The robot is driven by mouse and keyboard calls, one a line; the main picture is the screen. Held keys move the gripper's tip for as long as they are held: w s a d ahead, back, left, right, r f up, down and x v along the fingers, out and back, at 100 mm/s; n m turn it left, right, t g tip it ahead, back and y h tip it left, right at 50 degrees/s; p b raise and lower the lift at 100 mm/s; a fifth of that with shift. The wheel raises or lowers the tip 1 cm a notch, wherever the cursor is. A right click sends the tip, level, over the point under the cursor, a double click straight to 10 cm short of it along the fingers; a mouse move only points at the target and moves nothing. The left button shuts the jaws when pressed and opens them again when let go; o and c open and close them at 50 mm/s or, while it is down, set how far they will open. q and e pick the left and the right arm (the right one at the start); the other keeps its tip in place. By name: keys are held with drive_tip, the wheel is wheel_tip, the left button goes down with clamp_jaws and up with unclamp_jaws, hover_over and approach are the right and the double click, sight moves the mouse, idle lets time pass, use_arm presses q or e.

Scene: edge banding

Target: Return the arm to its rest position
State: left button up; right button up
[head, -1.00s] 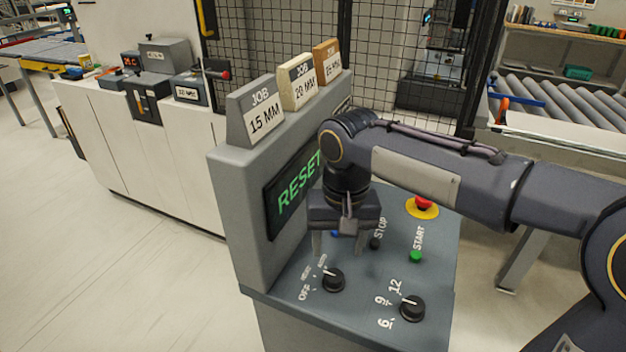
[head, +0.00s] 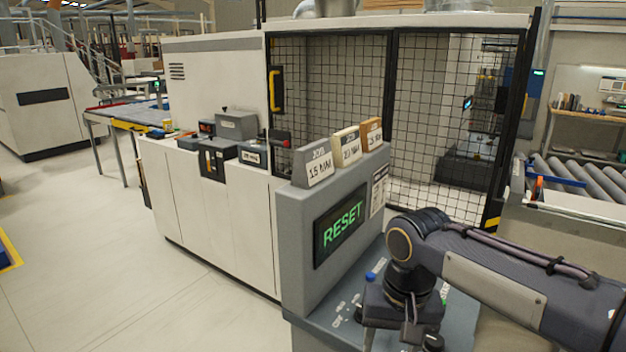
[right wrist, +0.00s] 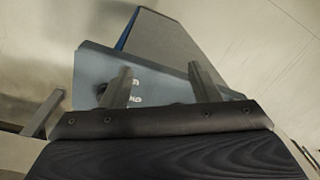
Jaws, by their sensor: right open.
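My right arm (head: 500,282) comes in from the right in the head view. Its gripper (head: 388,342) hangs over the front part of the control console (head: 300,235), cut by the lower picture edge. In the right wrist view the two fingers of the right gripper (right wrist: 160,85) stand apart with nothing between them. Part of the console's panel with a knob (right wrist: 102,92) shows beyond them. The console screen (head: 340,232) reads RESET in green. A blue button (head: 371,276) shows left of the arm; other controls are partly hidden. My left gripper is not in view.
Job blocks, including the 15 MM block (head: 313,163), stand on the console top. A white machine cabinet (head: 220,215) and a mesh guard (head: 345,110) stand behind. A roller conveyor (head: 590,178) is at the right.

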drive_tip(key=s+d+f+t+y, duration=0.1)
drive_tip(key=s+d+f+t, duration=0.1)
drive_tip(key=s, duration=0.5)
drive_tip(key=s+d+f+t+y, duration=0.2)
drive_tip(key=s+d+f+t, duration=0.1)
drive_tip(key=s+d, duration=0.3)
drive_tip(key=shift+s+f, duration=0.85)
drive_tip(key=shift+s, duration=0.15)
drive_tip(key=shift+c, duration=0.4)
idle(0.6)
